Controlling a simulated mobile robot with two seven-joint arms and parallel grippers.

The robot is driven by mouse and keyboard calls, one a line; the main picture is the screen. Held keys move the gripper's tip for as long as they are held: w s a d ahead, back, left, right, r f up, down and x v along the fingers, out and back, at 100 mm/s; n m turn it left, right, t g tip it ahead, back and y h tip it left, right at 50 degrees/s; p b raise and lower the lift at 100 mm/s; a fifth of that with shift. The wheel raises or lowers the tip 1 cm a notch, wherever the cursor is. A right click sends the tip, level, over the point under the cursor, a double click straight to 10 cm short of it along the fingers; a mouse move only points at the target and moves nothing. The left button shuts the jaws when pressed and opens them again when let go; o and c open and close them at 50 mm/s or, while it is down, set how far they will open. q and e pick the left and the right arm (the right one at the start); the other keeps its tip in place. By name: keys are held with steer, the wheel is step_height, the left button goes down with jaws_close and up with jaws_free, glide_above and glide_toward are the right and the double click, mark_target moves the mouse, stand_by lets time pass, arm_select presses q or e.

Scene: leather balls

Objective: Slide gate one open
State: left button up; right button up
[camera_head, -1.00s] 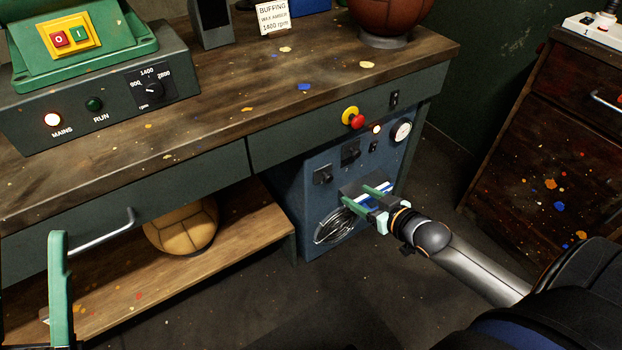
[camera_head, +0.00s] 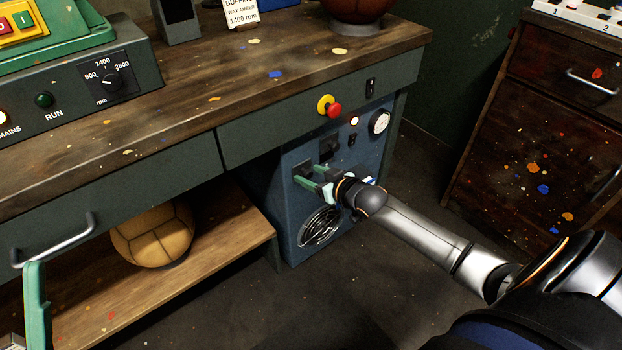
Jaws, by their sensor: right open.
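A blue cabinet (camera_head: 288,225) stands under the bench and carries two dark slide-like fittings. One fitting (camera_head: 301,167) is at the left and another (camera_head: 330,147) is higher to the right. I cannot read which is gate one. My right gripper (camera_head: 310,176) is open, its green fingers at or just in front of the left fitting and partly covering it. I cannot tell whether they touch it.
The bench drawer front (camera_head: 290,125) overhangs the cabinet and carries a red and yellow stop button (camera_head: 329,106). A tan ball (camera_head: 152,235) rests on the low shelf (camera_head: 190,270). Dark floor is free in front.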

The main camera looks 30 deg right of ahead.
steer(key=shift+w, duration=0.2)
jaws_close()
stand_by(0.5)
stand_by(0.9)
